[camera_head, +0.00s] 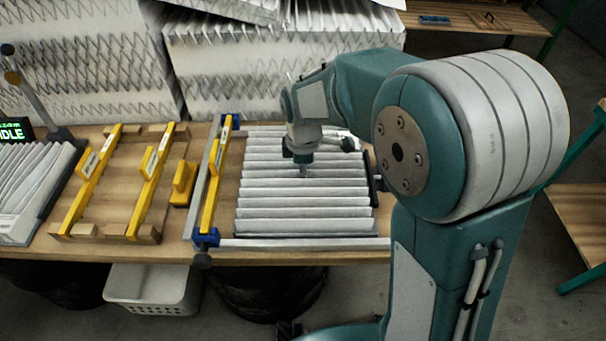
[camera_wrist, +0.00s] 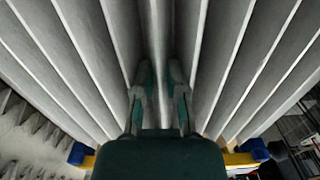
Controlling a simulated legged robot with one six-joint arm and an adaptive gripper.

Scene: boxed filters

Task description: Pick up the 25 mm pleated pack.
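A white pleated pack (camera_head: 300,210) lies flat on the bench inside a frame, its folds running left to right. In the wrist view its pleats (camera_wrist: 225,45) fill most of the picture. My gripper (camera_head: 304,172) points down over the middle of the pack, with its tips at the folds. In the wrist view my gripper's two fingers (camera_wrist: 159,85) stand apart, one on each side of a pleat. A gap shows between them; I cannot tell whether they touch the pleat. My arm hides part of the pack's far right side.
A yellow bar (camera_head: 216,185) with blue ends borders the pack's left side. Yellow-barred wooden frames (camera_head: 147,190) lie further left, beside another pleated pack (camera_head: 28,185). Large pleated stacks (camera_head: 270,75) stand behind the bench. A white basket (camera_head: 150,290) is below.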

